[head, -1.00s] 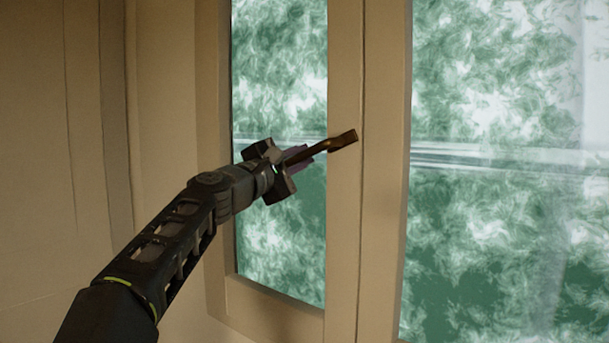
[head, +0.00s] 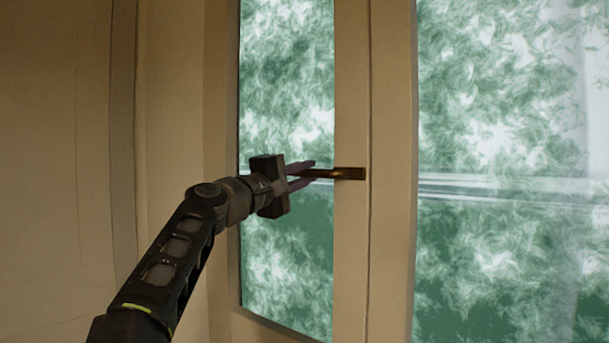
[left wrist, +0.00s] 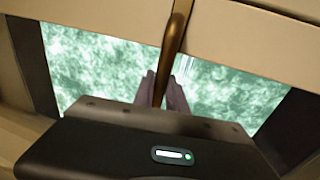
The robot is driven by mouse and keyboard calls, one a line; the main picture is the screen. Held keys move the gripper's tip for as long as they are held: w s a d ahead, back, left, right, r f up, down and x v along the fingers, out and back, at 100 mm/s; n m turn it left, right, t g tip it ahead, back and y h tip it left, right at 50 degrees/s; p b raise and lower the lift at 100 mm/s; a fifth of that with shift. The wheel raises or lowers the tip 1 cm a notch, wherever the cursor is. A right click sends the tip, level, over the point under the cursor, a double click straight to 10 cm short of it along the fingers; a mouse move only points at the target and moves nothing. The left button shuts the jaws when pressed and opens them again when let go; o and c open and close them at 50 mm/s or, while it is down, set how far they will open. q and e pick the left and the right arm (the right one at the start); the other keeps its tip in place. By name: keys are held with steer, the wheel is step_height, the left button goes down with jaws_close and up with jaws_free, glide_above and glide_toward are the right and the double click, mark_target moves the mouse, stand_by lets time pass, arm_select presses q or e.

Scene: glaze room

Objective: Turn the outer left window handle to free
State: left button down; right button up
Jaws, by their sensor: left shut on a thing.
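The brass-brown window handle (head: 349,173) sits on the stile of the left window sash and points left, about level, in the head view. My left gripper (head: 303,175) comes in from the left and is shut on the free end of the handle, in front of the left pane. In the left wrist view the handle (left wrist: 173,42) runs down from the frame to between the two purplish fingers (left wrist: 161,92). The fingers hide the handle's tip. My right gripper is in neither view.
The left pane (head: 285,80) lies behind my gripper. A larger pane (head: 510,100) is to the right, past the beige frame post (head: 390,250). A plain beige wall (head: 50,150) stands at the left. No loose objects show.

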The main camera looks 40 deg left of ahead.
arm_select(q)
steer(key=c, duration=1.3)
jaws_free()
steer(key=shift+c, duration=0.2)
steer(key=s+f+b, duration=0.1)
steer(key=s+b, duration=0.2)
steer(key=s, duration=0.4)
steer(key=shift+s+f, duration=0.2)
steer(key=shift+s, duration=0.1)
steer(key=shift+d, duration=0.1)
